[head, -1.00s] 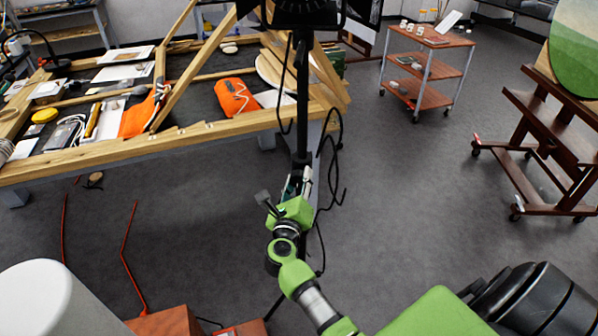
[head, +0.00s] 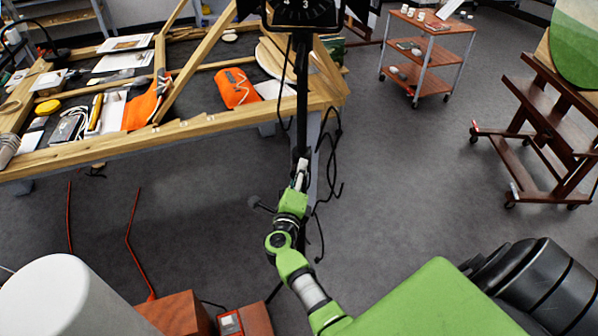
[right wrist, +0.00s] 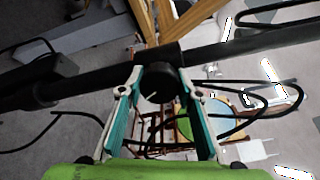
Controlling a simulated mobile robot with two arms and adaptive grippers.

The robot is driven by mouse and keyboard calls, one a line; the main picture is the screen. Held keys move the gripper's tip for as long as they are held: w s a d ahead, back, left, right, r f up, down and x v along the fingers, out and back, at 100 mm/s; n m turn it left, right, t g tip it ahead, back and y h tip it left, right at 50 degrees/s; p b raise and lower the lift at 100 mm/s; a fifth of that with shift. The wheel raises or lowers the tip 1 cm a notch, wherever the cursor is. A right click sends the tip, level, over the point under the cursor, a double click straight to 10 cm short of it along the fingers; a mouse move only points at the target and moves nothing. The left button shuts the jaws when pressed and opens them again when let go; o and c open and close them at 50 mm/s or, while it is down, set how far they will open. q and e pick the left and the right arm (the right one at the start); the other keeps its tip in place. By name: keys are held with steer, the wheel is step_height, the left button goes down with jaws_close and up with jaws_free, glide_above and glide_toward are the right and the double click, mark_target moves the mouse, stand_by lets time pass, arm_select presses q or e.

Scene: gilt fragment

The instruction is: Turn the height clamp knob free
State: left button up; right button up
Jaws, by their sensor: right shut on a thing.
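The black stand pole (head: 302,110) runs down the middle of the head view below a black lamp-like head (head: 302,14). It crosses the right wrist view as a dark bar (right wrist: 100,83). The height clamp knob (right wrist: 156,84) is a dark round knob at the pole's collar in the right wrist view. My right gripper (right wrist: 157,92) is shut on it, one teal-and-white finger on each side. In the head view my right gripper (head: 301,172) is at the pole, and the knob is hidden there. My left gripper is out of view.
A loose black cable (head: 330,170) hangs beside the pole. A trolley (head: 428,55) and a wooden easel (head: 545,125) stand at right. Floor between is clear.

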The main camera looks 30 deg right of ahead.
stand_by(0.3)
steer(key=o, duration=1.1)
